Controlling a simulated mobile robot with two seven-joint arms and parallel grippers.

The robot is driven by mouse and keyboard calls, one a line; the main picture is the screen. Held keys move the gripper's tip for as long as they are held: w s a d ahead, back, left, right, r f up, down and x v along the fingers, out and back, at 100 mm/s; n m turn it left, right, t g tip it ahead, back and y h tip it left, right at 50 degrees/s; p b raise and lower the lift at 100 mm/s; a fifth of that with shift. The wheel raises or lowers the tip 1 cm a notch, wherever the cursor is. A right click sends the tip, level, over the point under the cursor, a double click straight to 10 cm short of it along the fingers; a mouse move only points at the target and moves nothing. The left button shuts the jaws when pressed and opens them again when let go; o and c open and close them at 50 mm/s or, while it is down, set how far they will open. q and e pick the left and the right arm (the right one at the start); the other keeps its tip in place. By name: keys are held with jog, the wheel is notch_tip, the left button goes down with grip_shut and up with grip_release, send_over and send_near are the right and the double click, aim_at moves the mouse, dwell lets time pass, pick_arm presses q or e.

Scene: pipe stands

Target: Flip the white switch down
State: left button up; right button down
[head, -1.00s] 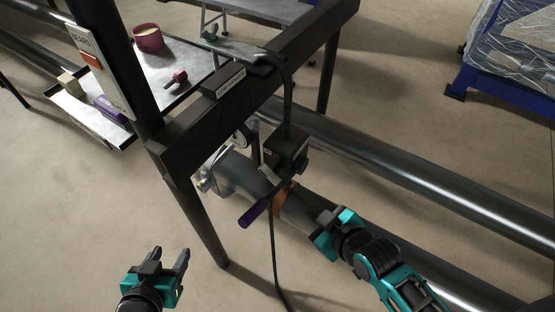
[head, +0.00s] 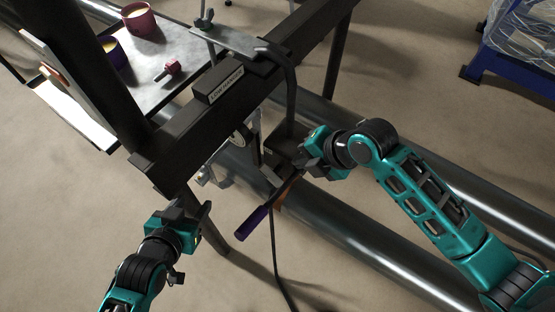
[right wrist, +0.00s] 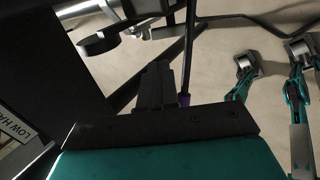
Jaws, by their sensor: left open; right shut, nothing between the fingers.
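I cannot make out a white switch in either view. A dark box (head: 281,150) hangs on the frame post, with a purple-handled lever (head: 253,223) angled down to the left below it. My right gripper (head: 303,156) is at the right side of this box and partly hides it; whether it touches cannot be told. Its shut, empty fingers show in the right wrist view (right wrist: 157,88).
A black frame beam (head: 215,105) with a label block (head: 219,84) runs above the box. Large grey pipes (head: 340,240) run below. A tray (head: 165,47) at upper left holds cups. A blue-framed crate (head: 520,55) stands upper right. A cable hangs below the box.

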aim_at(267, 169)
dwell(0.3)
jog(key=b+x, duration=0.2)
jog(key=x, duration=1.2)
jog(key=shift+s+b, duration=0.1)
jog(key=shift+b, duration=0.25)
jog(key=shift+a, duration=0.2)
